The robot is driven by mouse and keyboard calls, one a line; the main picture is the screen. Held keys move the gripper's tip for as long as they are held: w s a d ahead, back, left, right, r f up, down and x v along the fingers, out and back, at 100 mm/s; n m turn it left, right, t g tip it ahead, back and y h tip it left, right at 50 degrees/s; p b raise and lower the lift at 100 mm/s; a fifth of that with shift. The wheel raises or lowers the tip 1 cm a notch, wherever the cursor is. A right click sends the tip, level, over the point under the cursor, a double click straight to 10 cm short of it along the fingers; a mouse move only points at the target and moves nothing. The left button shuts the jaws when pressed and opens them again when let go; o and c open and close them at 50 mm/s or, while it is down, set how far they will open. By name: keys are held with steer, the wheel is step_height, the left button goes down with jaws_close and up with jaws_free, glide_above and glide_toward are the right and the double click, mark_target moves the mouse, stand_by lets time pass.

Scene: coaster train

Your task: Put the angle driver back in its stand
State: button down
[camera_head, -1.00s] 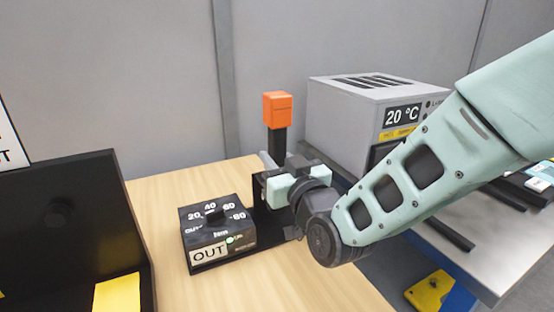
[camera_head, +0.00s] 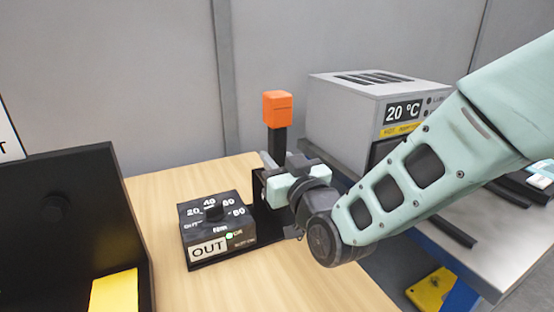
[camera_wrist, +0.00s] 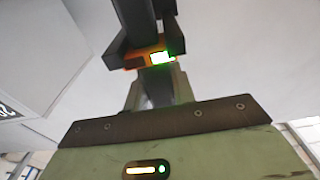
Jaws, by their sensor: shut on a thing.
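The angle driver (camera_head: 277,108) stands upright in the head view, with an orange block on top and a dark body running down behind my gripper. My gripper (camera_head: 282,172) is shut on the driver's dark body below the orange block. In the wrist view, the dark fingers (camera_wrist: 146,42) close around the driver, where an orange band with a lit green spot (camera_wrist: 160,57) shows. A black stand (camera_head: 258,190) with an upright plate is just left of my gripper. The driver's lower end is hidden, so I cannot tell whether it sits in the stand.
A black dial box (camera_head: 216,230) marked OUT, with a green light, sits left of the stand on the wooden table (camera_head: 165,190). A dark bin (camera_head: 75,220) is at the left. A grey oven-like unit reading 20 °C (camera_head: 370,105) stands behind my arm on the right.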

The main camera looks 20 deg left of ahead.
steer(key=c, duration=1.1)
jaws_free()
steer(key=shift+r, duration=0.1)
steer(key=shift+f, duration=0.3)
steer(key=s+d+f+g+h+p, duration=0.1)
steer(key=s+d+g+h, duration=0.1)
steer(key=s+d, duration=0.2)
steer(key=s+d+f+g+h, duration=0.1)
steer(key=s+d, duration=0.4)
steer(key=d, duration=0.5)
steer(key=s+d+f+g+h+p, duration=0.1)
steer(key=s+d+f+g+h, duration=0.1)
steer(key=d, duration=0.6)
steer(key=shift+s+m+g+h+p, duration=0.4)
steer(key=shift+s+g+h, duration=0.4)
steer(key=shift+s+h, duration=0.45)
steer(key=s+d+r+g+h+p, duration=0.1)
steer(key=s+d+g+h, duration=0.1)
steer(key=s+d, duration=0.1)
steer(key=s+d+r+m+g+h+p, duration=0.1)
steer(key=s+d+g+h, duration=0.1)
steer(key=d, duration=0.4)
steer(key=s+d+r+g+h+p, duration=0.1)
steer(key=s+d+h, duration=0.1)
steer(key=s+d, duration=0.2)
steer(key=shift+s+d+g, duration=0.4)
steer(key=shift+s, duration=0.1)
steer(key=shift+c, duration=0.2)
